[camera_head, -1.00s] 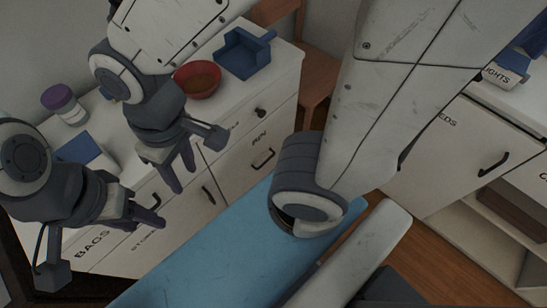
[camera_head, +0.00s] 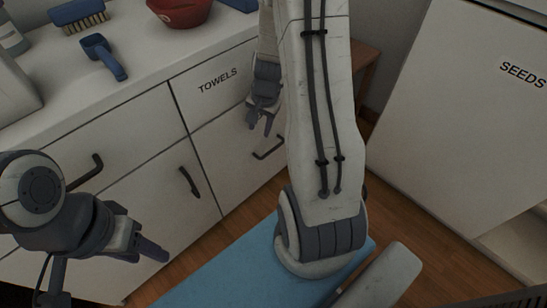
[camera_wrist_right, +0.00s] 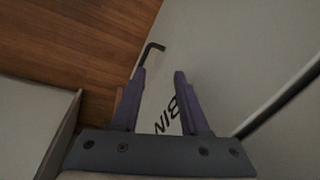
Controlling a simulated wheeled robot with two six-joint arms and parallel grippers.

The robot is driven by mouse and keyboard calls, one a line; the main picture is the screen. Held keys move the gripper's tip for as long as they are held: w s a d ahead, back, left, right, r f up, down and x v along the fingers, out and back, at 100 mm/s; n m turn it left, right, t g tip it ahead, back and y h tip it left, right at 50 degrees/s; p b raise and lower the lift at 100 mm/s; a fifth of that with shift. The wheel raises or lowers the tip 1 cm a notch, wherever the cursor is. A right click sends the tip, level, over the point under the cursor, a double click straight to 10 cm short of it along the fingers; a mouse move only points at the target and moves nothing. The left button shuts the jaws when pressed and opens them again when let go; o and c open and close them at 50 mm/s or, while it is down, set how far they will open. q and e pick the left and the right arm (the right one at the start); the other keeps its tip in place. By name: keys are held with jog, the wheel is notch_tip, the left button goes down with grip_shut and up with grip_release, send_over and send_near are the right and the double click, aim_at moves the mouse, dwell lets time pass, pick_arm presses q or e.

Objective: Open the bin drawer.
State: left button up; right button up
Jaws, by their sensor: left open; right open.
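The bin drawer (camera_head: 228,165) is the white front below the TOWELS drawer (camera_head: 205,100). It looks shut. Its dark handle (camera_head: 270,150) shows just below my right gripper (camera_head: 259,122) in the head view. In the right wrist view my right gripper (camera_wrist_right: 160,76) is open and empty, its fingers pointing toward the bin drawer handle (camera_wrist_right: 148,52). The BIN label (camera_wrist_right: 172,114) shows between and below the fingers. The handle lies beyond the fingertips, apart from them. My left gripper (camera_head: 150,252) is open and empty in front of the cabinet at lower left.
The counter holds a red bowl (camera_head: 180,10), a brush (camera_head: 78,15) and a blue tool (camera_head: 104,55). A blue surface (camera_head: 215,275) lies below my arms. A SEEDS cabinet (camera_head: 455,120) stands at right. Wooden floor (camera_head: 395,205) shows between.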

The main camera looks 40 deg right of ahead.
aim_at(274, 149)
jog(key=d+f+m, duration=0.4)
jog(key=d+f, duration=0.1)
jog(key=d, duration=0.1)
jog(key=f+b, duration=0.2)
jog(key=f, duration=0.1)
jog(key=f+b, duration=0.2)
jog(key=f, duration=0.1)
jog(key=w+f+b, duration=0.1)
jog(key=f+b, duration=0.1)
jog(key=f, duration=0.1)
jog(key=shift+d+f+b, duration=0.1)
jog(key=shift+f+b, duration=0.2)
jog(key=shift+f, duration=0.1)
grip_shut()
dwell(0.6)
